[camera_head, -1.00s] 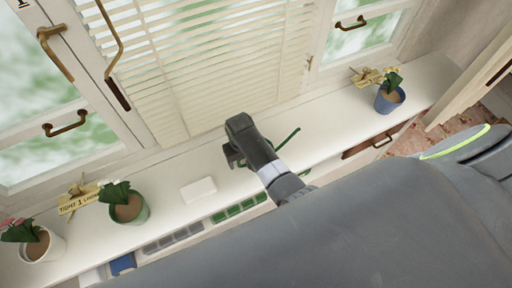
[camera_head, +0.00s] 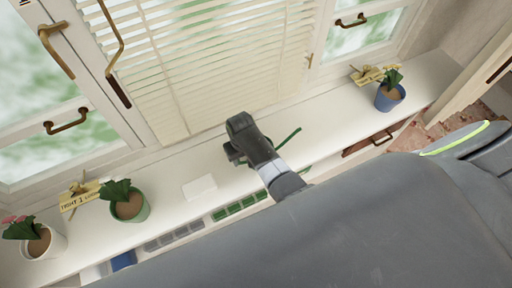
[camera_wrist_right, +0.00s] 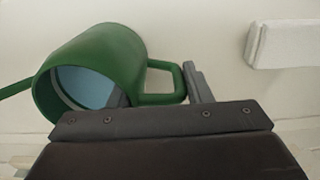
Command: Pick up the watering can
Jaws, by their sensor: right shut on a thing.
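The green watering can (camera_wrist_right: 112,58) lies close in the right wrist view, with its open blue-grey inside facing the camera. Its loop handle (camera_wrist_right: 160,98) points toward my gripper finger. In the head view, only its thin green spout (camera_head: 288,138) shows clearly; my gripper hides most of the body. My right gripper (camera_head: 236,154) reaches over the white sill and is shut on the watering can, by its handle. In the right wrist view, one finger (camera_wrist_right: 196,84) shows beside the handle; the grip itself is partly hidden. My left gripper is not in view.
A white block (camera_head: 200,188) lies on the sill (camera_head: 330,118) left of the gripper. A green pot (camera_head: 131,207) and a white pot (camera_head: 47,243) stand further left, a blue pot (camera_head: 390,98) at the right. Window blinds (camera_head: 215,70) rise behind.

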